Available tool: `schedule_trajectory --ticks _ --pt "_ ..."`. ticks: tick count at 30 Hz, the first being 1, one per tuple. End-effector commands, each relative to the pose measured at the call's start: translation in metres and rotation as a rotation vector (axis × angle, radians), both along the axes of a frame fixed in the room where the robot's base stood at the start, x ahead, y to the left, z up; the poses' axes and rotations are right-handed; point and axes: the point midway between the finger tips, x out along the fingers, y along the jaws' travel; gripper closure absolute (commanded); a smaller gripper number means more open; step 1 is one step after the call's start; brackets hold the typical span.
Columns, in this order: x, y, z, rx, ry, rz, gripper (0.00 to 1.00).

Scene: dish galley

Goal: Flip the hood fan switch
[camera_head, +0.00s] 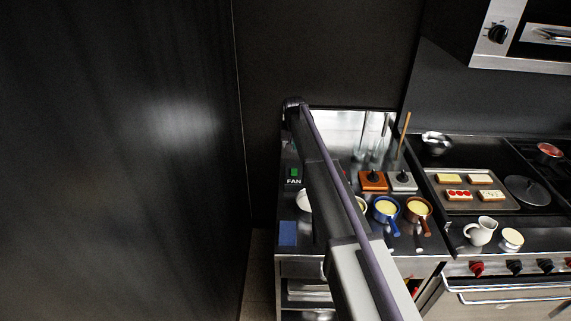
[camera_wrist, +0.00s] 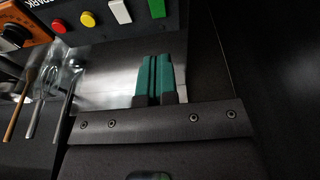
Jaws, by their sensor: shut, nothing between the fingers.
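The fan switch (camera_head: 294,172) shows in the head view as a small green switch just above the word FAN, left of my arm. In the wrist view a green rocker (camera_wrist: 157,8), which looks like the same switch, is cut off by the top edge. A white rocker (camera_wrist: 120,11) sits beside it on the dark panel. My gripper (camera_wrist: 161,62) has teal fingers, shut together and empty, below the green rocker in the picture with a visible gap between. Its fingertips are hidden in the head view. I cannot tell which way the switch is tipped.
The panel also carries a yellow button (camera_wrist: 88,19) and a red button (camera_wrist: 59,26). Whisks and a wooden-handled tool (camera_wrist: 18,112) are at the wrist view's left. Blue and brown pans (camera_head: 418,209) and a food tray (camera_head: 470,204) are on the counter. A dark wall fills the left.

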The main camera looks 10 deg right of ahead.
Motion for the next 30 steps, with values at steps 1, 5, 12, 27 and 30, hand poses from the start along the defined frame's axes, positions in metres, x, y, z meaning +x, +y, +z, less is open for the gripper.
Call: schedule_trajectory --ticks 1,5,12,27,30 --pt "0.002 -0.001 0.000 0.000 -0.005 -0.006 1.00" --pt "0.004 -0.001 0.001 0.005 -0.020 -0.026 1.00" --pt "0.004 0.000 -0.001 0.003 -0.019 -0.024 1.00" --pt "0.021 -0.004 -0.088 0.003 -0.019 -0.024 1.00" --pt "0.026 -0.005 -0.109 0.003 -0.019 -0.024 1.00"
